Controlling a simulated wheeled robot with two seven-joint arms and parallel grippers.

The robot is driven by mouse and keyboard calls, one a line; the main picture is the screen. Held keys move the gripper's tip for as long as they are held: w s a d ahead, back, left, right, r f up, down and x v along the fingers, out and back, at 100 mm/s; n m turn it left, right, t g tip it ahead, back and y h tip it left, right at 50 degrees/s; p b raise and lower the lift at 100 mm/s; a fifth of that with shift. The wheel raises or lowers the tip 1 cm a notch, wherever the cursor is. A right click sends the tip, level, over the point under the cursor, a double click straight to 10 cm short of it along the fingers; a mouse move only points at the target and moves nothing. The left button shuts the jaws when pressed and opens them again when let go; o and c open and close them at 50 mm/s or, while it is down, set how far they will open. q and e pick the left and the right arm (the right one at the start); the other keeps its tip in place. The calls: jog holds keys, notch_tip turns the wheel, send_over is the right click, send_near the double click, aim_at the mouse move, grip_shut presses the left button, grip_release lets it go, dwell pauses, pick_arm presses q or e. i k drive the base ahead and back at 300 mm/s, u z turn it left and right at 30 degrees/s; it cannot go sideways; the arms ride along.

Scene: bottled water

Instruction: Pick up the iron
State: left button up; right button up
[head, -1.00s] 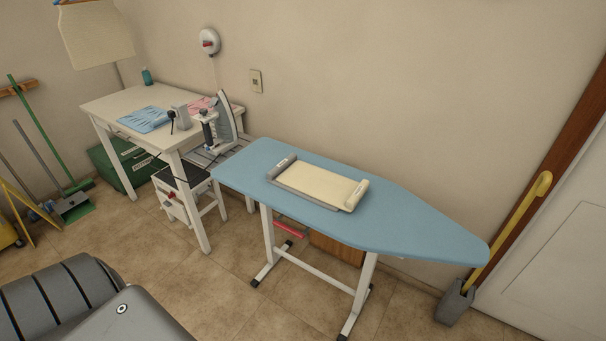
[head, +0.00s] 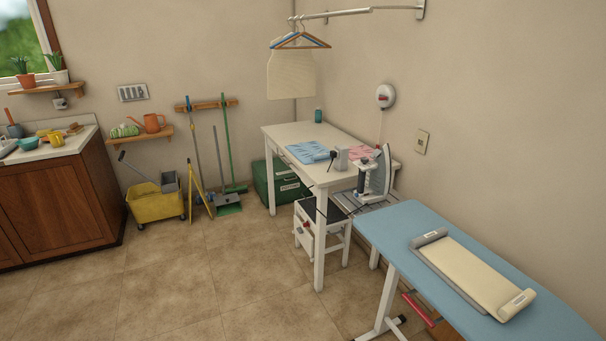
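The iron (head: 380,171) stands upright on its heel at the near right end of the white table, by the ironing board's end rack (head: 366,199). Its soleplate faces right and its dark handle is on the left. I cannot tell exactly which surface bears it. A dark cord runs near it. Neither of my grippers shows in the head view.
The blue ironing board (head: 400,228) fills the lower right, with a cream sleeve board (head: 474,273) on it. The white table (head: 285,143) holds folded cloths. A white step stool (head: 318,233) stands below. A yellow mop bucket (head: 156,203) is at left. The floor (head: 200,285) in front is clear.

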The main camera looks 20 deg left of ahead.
aim_at(377, 172)
jog(key=u, duration=0.6)
jog(key=i, duration=0.45)
jog(key=u, duration=0.5)
jog(key=i, duration=1)
jog(key=z, duration=0.35)
jog(key=i, duration=0.8)
jog(key=z, duration=0.85)
jog(key=i, duration=0.3)
jog(key=u, duration=1.4)
jog(key=k, duration=1.3)
jog(key=z, duration=0.4)
